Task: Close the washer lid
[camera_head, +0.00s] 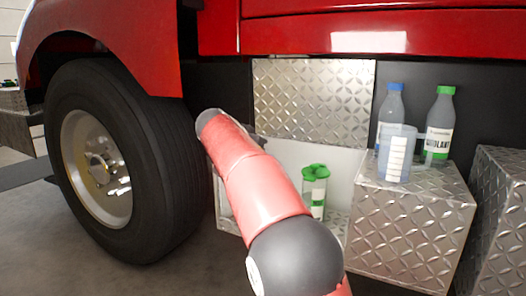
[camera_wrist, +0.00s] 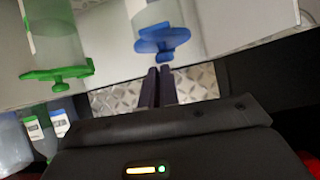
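In the wrist view, a clear reservoir (camera_wrist: 150,12) with a blue lid (camera_wrist: 168,40) hangs into the picture from the top. The blue lid appears tilted, but I cannot tell clearly how far it is open. The two dark fingers of my gripper (camera_wrist: 159,72) are close together, just below the lid's blue knob in the picture. I see nothing held between them, and I cannot tell if they touch the lid. In the head view, my arm hides the gripper and the blue lid.
A green-capped reservoir (camera_head: 315,187) stands in the open bay, right of my arm. A raised diamond-plate panel (camera_head: 312,100) is behind it. A metal box (camera_head: 412,225) on the right carries a jug (camera_head: 397,153), a blue-capped bottle (camera_head: 391,107) and a green-capped bottle (camera_head: 440,125). A wheel (camera_head: 130,165) stands left.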

